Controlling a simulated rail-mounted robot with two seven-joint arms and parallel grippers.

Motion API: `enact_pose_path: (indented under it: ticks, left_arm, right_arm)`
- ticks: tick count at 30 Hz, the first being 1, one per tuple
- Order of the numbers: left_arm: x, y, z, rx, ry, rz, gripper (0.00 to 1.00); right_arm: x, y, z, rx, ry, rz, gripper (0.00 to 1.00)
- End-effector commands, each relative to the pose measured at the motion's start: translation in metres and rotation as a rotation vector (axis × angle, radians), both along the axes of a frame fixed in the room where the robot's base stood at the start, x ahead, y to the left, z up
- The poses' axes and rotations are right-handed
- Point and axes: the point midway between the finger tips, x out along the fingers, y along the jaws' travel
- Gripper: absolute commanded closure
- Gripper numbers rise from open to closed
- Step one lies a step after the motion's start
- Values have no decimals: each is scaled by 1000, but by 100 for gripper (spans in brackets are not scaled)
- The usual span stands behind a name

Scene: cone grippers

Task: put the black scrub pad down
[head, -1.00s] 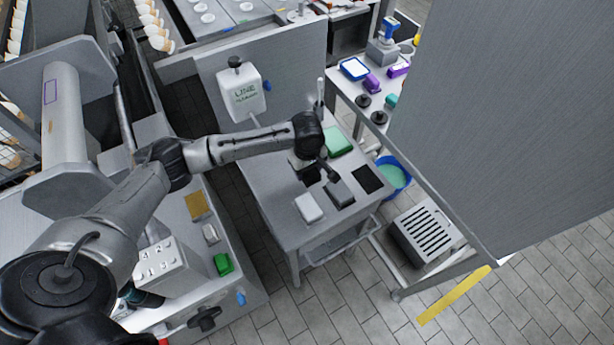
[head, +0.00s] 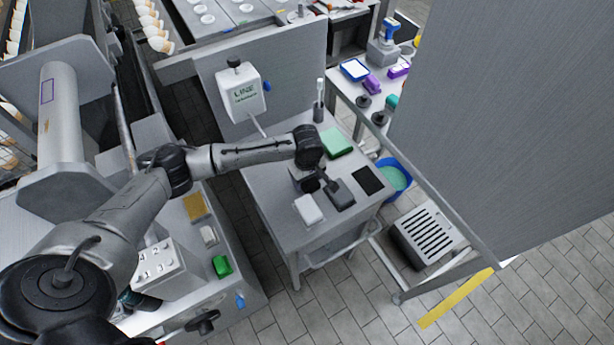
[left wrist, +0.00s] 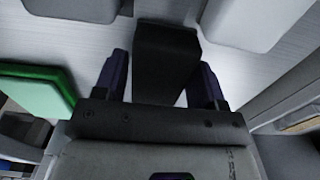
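The black scrub pad (left wrist: 166,55) lies between the two fingers of my left gripper (left wrist: 160,82) in the left wrist view. Light table surface shows in narrow gaps between the pad and the fingers, so the gripper looks open around it. In the head view the left gripper (head: 320,181) is low over the grey table (head: 272,197), and the pad (head: 309,185) shows as a dark patch partly hidden by it. The pad appears to be on or very close to the tabletop. My right gripper is not in view.
A white block (head: 308,209) and a dark grey block (head: 341,195) sit close by the gripper. A black square (head: 368,179) lies to their right. A green pad (head: 336,142) and a dark holder (head: 319,112) stand behind. A panel (head: 285,75) borders the table's back.

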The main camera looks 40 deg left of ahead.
Motion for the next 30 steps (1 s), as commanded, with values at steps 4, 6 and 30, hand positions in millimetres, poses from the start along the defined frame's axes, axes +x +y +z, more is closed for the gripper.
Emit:
enact_pose_path:
  ticks: [4, 6, 30]
  left_arm:
    - [0, 0, 0, 1, 0, 0, 22]
    - [0, 0, 0, 1, 0, 0, 22]
    - [0, 0, 98, 0, -1, 1, 22]
  right_arm:
    - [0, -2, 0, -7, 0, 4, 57]
    - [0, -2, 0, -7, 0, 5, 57]
    - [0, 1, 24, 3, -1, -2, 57]
